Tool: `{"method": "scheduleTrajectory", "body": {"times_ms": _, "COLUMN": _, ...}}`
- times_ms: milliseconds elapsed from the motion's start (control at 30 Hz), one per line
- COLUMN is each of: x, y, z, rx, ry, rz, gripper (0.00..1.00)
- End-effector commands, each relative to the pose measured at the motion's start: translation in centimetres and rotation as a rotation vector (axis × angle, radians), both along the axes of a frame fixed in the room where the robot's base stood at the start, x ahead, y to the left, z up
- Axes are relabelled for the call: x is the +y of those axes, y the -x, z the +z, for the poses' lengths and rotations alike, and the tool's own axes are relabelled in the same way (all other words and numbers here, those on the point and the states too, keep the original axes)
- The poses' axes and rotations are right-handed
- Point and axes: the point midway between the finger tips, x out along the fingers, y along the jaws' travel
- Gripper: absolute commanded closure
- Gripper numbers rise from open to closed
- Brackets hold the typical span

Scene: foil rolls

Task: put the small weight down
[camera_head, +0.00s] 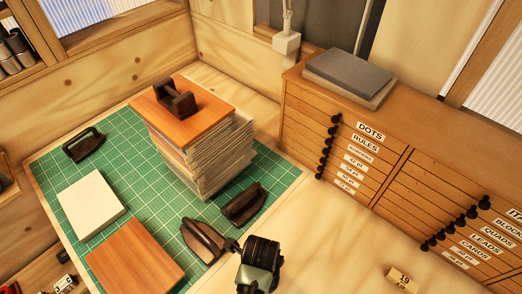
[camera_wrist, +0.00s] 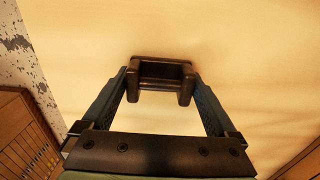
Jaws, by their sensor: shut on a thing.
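In the wrist view my gripper (camera_wrist: 160,79) is shut on the small weight (camera_wrist: 160,69), a dark piece with a crossbar and two short posts between the fingertips. A broad pale surface lies behind it; I cannot tell how far away. The head view shows a dark and grey-green part of my arm at the bottom edge, but not clearly the fingers or the held weight. A green gridded mat (camera_head: 131,143) lies on the bench. Other dark handled weights stand on it: one at the far left (camera_head: 84,145), one beside the stack (camera_head: 243,204), one nearer (camera_head: 203,240).
A tall paper stack (camera_head: 207,157) carries an orange board (camera_head: 212,101) with a dark weight (camera_head: 177,98) on top. A white block (camera_head: 91,205) and a brown board (camera_head: 134,259) lie on the mat. A drawer cabinet (camera_head: 400,165) stands right. Pale bench near a "19" tag (camera_head: 404,278) is mostly clear.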

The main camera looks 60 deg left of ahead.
Motion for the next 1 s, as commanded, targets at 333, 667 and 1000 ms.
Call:
{"method": "scheduleTrajectory", "body": {"times_ms": 333, "x": 0.1, "y": -0.1, "z": -0.2, "rx": -0.001, "ry": -0.002, "rz": -0.001, "gripper": 1.00}}
{"method": "scheduleTrajectory", "body": {"times_ms": 667, "x": 0.0, "y": 0.0, "z": -0.2, "rx": 0.000, "ry": 0.000, "rz": -0.001, "gripper": 0.00}}
{"method": "scheduleTrajectory", "body": {"times_ms": 1000, "x": 0.1, "y": -0.2, "z": 4.2, "rx": -0.005, "ry": -0.005, "rz": -0.002, "gripper": 0.00}}
